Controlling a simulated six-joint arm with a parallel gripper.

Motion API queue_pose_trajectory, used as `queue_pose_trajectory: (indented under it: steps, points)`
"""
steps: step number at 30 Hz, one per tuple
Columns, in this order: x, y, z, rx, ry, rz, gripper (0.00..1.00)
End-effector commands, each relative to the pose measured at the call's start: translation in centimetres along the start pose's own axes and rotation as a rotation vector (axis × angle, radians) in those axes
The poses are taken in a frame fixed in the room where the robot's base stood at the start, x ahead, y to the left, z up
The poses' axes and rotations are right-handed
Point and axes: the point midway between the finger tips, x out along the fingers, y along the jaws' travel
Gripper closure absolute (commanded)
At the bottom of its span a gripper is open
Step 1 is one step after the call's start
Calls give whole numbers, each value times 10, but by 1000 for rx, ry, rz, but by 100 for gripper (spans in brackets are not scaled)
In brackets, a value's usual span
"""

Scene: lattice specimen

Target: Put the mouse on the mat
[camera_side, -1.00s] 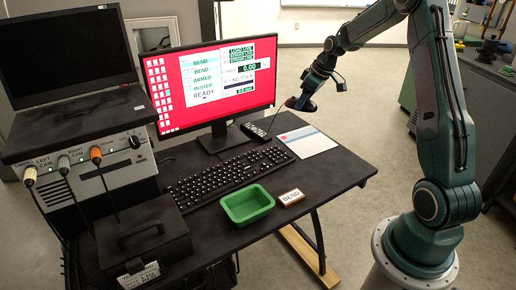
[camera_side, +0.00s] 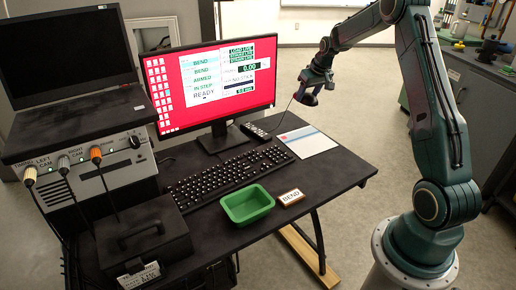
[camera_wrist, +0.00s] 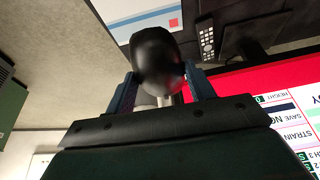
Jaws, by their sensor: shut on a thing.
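The black mouse (camera_wrist: 157,55) is held between the two blue fingers of my gripper (camera_wrist: 160,75) in the wrist view. In the side view my gripper (camera_side: 307,94) is in the air above the right back part of the desk, with the mouse small and dark at its end. A thin dark line, perhaps the mouse's cord, runs down from it toward the desk. The mat (camera_side: 310,144) is a pale sheet with a blue and a red patch, lying flat on the desk right of the keyboard. It also shows in the wrist view (camera_wrist: 118,10), apart from the mouse.
A keyboard (camera_side: 230,175), a remote-like handset (camera_side: 256,132) and a monitor (camera_side: 212,85) stand left of the mat. A green tray (camera_side: 247,207) and a BEND block (camera_side: 291,198) sit nearer the front. The desk's right edge is close to the mat.

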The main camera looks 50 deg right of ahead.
Motion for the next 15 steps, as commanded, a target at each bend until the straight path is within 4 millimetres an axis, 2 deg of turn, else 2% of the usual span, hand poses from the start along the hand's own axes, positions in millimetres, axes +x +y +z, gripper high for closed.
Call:
queue_pose_trajectory:
  steps: [15]
  points:
    - [90,0,38,-1,-5,-2,70]
